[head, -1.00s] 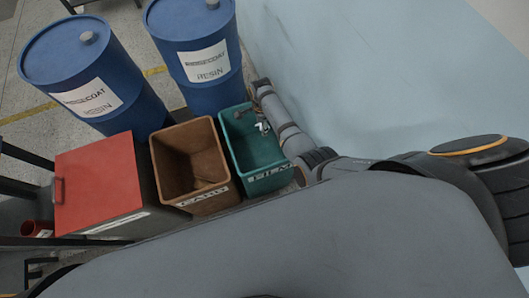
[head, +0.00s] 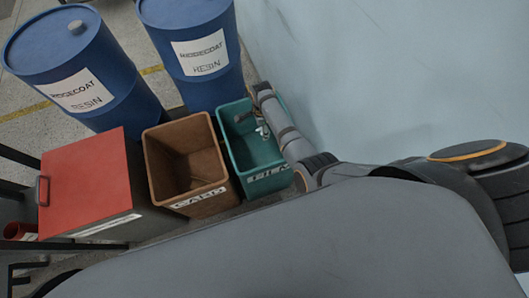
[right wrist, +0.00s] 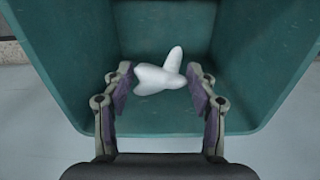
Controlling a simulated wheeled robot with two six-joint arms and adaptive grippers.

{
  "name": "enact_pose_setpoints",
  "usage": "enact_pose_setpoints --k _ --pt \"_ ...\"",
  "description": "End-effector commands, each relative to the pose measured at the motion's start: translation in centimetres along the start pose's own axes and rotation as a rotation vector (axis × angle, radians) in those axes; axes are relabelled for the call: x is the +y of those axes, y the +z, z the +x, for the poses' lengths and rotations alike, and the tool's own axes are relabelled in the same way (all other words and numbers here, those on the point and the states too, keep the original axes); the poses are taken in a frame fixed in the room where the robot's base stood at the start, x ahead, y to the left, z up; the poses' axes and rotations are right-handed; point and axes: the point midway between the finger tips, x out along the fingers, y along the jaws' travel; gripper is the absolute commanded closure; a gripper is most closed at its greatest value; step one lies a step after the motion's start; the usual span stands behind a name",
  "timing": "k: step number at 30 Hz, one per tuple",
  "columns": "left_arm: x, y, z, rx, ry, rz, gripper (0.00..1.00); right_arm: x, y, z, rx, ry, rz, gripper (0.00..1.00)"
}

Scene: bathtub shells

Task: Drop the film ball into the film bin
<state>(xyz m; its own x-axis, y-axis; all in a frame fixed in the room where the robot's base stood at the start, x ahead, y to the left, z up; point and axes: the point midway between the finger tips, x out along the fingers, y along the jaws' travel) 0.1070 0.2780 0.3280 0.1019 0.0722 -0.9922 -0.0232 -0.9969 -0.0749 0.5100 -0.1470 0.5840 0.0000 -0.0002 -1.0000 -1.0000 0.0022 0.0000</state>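The film ball (right wrist: 160,74) is a white, lumpy, pointed wad between the two fingers of my right gripper (right wrist: 159,79) in the right wrist view. My left gripper is not in view.
A brown "CARD" bin (head: 205,203) stands left of the film bin. A red-lidded box (head: 85,180) is further left. Two blue resin drums (head: 85,75) (head: 195,50) stand behind. A pale blue surface (head: 390,70) is at right.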

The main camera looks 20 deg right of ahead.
Motion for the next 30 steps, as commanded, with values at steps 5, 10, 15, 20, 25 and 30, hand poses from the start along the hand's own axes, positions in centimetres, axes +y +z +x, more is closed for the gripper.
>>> enact_pose_setpoints --k 5,10,15,20,25,30 --pt "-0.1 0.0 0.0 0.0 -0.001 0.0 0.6 0.0 0.0 0.0 0.0 0.0 0.0 0.2" --pt "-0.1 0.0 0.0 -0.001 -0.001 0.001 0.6 0.0 0.0 0.0 0.0 0.0 0.0 0.2" --pt "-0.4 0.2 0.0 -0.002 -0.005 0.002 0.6 0.0 0.0 -0.6 0.0 -0.001 0.0 0.2" --pt "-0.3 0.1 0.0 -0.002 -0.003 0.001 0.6 -0.1 0.0 -3.6 -0.001 -0.004 0.001 0.2" --pt "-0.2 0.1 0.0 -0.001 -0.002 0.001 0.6 -0.1 0.1 -7.8 -0.001 -0.004 0.0 0.2" --pt "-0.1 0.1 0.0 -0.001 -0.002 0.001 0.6 -0.1 0.0 -10.8 0.0 -0.002 0.0 0.2"
